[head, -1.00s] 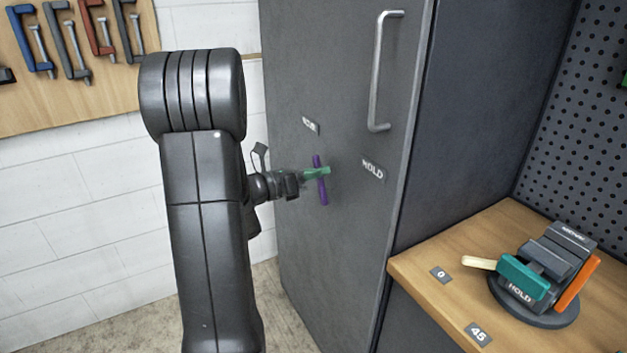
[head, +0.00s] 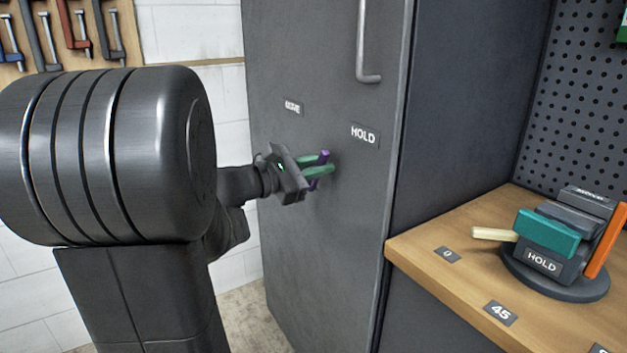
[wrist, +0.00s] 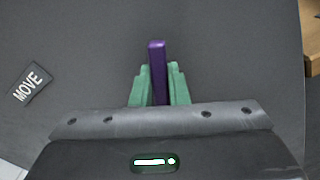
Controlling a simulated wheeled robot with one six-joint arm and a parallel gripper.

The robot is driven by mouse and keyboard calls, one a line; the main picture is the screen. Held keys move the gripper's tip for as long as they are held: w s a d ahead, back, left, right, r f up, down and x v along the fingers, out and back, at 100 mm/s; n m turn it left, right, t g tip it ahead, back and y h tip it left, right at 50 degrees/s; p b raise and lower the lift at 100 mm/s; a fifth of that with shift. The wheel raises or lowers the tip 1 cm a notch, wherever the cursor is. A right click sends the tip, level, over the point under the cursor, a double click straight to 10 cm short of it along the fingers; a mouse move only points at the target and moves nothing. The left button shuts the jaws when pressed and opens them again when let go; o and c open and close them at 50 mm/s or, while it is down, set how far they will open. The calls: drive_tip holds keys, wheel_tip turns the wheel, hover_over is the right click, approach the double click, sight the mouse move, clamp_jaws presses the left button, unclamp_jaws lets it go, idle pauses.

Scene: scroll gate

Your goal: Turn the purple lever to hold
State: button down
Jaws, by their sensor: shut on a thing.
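The purple lever (head: 324,155) is on the dark grey cabinet door (head: 300,60), below and between a label reading MOVE (head: 293,108) and a label reading HOLD (head: 365,135). My gripper (head: 320,165) is at the lever, its green fingers one on each side of it. In the wrist view the purple lever (wrist: 157,62) stands between the two green fingers (wrist: 159,88), which are shut on it, and its end sticks out past them. The MOVE label (wrist: 26,85) shows at the left there. The lower part of the lever is mostly hidden by my gripper.
A silver door handle (head: 366,50) is above the HOLD label. A wooden bench (head: 430,250) at the right carries a swivel vise (head: 555,250) with a teal jaw, a cream handle and its own HOLD label. Clamps (head: 75,25) hang at the upper left.

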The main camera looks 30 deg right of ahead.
drive_tip(key=shift+s+f+m+b, duration=0.55)
drive_tip(key=shift+m+b, duration=0.45)
drive_tip(key=shift+b, duration=0.45)
drive_tip(key=shift+s, duration=0.1)
drive_tip(key=c, duration=1.4)
unclamp_jaws()
drive_tip(key=shift+d, duration=0.1)
drive_tip(key=shift+r, duration=0.1)
drive_tip(key=s+a+p, duration=0.1)
drive_tip(key=a+p, duration=0.1)
drive_tip(key=a, duration=1.1)
drive_tip(key=shift+a, duration=0.4)
drive_tip(key=shift+d, duration=0.15)
drive_tip(key=shift+w+d+b, duration=0.15)
drive_tip(key=shift+d+b, duration=0.2)
drive_tip(key=shift+d, duration=1.85)
drive_tip(key=shift+w+d+b, duration=0.2)
drive_tip(key=shift+d+b, duration=0.15)
drive_tip(key=shift+d, duration=1.9)
drive_tip(key=shift+w+d+b, duration=0.15)
drive_tip(key=shift+d+b, duration=0.2)
drive_tip(key=shift+d, duration=1.85)
